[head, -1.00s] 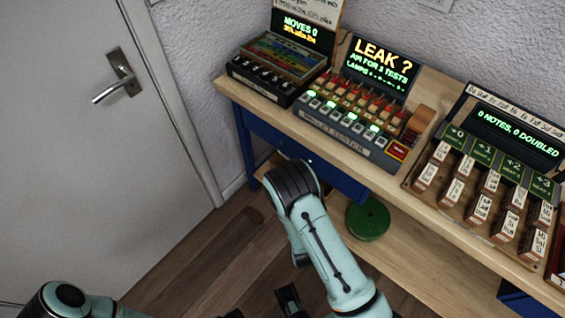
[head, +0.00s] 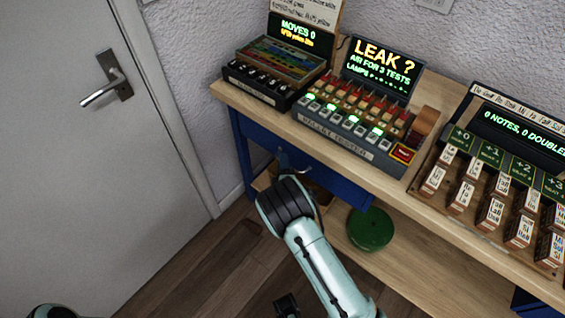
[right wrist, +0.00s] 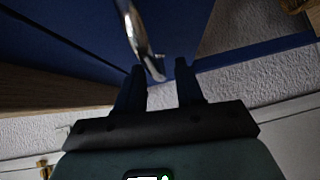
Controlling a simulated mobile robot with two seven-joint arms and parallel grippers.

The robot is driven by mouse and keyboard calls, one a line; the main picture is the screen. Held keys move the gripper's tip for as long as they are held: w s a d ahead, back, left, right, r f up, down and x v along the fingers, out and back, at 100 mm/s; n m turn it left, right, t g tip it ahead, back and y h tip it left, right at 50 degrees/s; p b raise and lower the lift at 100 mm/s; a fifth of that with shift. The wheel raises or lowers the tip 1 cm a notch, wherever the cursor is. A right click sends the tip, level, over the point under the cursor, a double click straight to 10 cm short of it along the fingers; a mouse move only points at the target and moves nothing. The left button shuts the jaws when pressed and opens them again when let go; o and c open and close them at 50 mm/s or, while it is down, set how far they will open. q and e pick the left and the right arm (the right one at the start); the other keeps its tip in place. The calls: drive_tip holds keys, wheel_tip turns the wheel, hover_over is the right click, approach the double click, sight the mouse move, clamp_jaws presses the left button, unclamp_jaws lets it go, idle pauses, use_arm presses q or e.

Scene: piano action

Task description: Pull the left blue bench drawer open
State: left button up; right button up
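A dark part of my left gripper (head: 287,306) seems to show at the bottom edge; most is out of view.
A green round object (head: 370,229) rests on the lower shelf (head: 430,280), right of my arm. Lit consoles (head: 345,125) stand on the bench top (head: 225,92). A grey door (head: 60,170) with a handle is at the left. The wooden floor (head: 190,275) between is clear.

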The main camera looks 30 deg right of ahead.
use_arm(q)
drive_tip(key=shift+w+a+f, duration=0.1)
drive_tip(key=shift+w+f, duration=0.05)
use_arm(e)
drive_tip(key=shift+w+d, duration=0.25)
drive_tip(key=shift+w, duration=0.4)
clamp_jaws()
drive_tip(key=shift+a, duration=0.1)
use_arm(q)
drive_tip(key=shift+s+d+r+p, duration=0.25)
drive_tip(key=shift+s+r+p, duration=0.5)
drive_tip(key=shift+r+p, duration=0.25)
use_arm(e)
drive_tip(key=s+a, duration=0.4)
drive_tip(key=a, duration=0.7)
drive_tip(key=s+a, duration=0.5)
drive_tip(key=a, duration=0.7)
drive_tip(key=s+a, duration=0.5)
drive_tip(key=a, duration=0.6)
drive_tip(key=shift+s+a, duration=0.25)
drive_tip(key=shift+a, duration=0.05)
drive_tip(key=shift+f, duration=0.1)
use_arm(q)
drive_tip(key=shift+g, duration=0.3)
use_arm(e)
unclamp_jaws()
